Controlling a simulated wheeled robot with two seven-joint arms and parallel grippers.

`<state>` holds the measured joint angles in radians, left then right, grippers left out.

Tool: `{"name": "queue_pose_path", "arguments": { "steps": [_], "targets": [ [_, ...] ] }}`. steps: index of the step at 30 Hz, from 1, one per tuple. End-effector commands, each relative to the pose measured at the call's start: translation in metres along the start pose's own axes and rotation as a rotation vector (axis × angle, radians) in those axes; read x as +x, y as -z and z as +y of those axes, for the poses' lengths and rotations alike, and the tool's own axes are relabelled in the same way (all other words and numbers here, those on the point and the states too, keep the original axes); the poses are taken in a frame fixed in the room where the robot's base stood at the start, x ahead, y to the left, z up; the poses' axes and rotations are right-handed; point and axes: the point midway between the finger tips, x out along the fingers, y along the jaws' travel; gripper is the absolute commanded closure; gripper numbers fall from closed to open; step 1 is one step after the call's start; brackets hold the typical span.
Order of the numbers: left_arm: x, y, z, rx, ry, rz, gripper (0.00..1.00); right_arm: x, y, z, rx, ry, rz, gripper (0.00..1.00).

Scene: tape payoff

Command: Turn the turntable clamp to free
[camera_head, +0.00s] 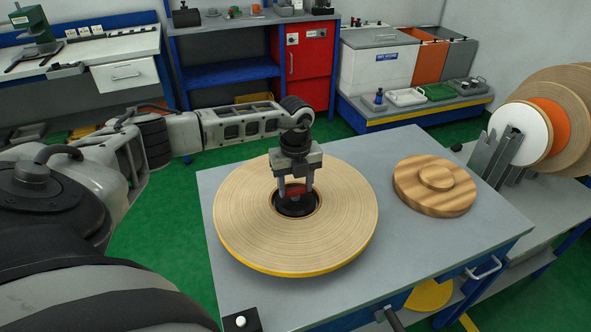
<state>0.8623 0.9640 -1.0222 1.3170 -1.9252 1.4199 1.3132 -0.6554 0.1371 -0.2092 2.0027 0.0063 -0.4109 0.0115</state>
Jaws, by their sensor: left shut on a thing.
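The turntable carries a large roll of tan tape (345,215) with a yellow lower edge, lying flat on a grey table. In the roll's centre hole is a black hub (297,208) with a red part, which I take to be the clamp. My left gripper (296,191) points straight down over the hub, its two fingers shut on the red clamp part. The fingers partly hide the clamp, so its turned position cannot be read. My right gripper is not in view.
A round wooden disc (434,187) with a small knob lies to the right on the grey table (400,254). A small black box with a white button (241,320) is at the front left corner. A rack of upright rolls (549,125) stands at the right.

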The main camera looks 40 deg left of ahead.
Motion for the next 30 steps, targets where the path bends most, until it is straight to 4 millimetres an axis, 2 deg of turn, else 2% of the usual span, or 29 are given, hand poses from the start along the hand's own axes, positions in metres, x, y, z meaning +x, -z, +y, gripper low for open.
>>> {"name": "queue_pose_path", "arguments": {
  "steps": [7,20,21,23,24,30],
  "targets": [
    [-0.0027,-0.0022,-0.001,-0.06,0.006,-0.006,0.72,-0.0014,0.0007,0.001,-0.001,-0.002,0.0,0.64],
    [-0.0026,-0.0028,-0.0009,-0.069,0.006,-0.007,0.72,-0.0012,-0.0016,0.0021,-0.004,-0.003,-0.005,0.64],
    [-0.0026,-0.0028,-0.0009,-0.069,0.006,-0.007,0.46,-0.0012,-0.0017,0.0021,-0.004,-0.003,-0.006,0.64],
    [-0.0026,-0.0028,-0.0009,-0.069,0.006,-0.007,0.3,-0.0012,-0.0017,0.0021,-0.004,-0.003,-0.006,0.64],
    [-0.0024,-0.0025,-0.0008,-0.068,0.006,-0.006,0.27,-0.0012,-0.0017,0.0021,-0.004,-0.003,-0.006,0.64],
    [-0.0012,-0.0013,-0.0004,-0.067,0.003,-0.003,0.27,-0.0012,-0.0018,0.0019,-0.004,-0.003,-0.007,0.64]
  ]
}}
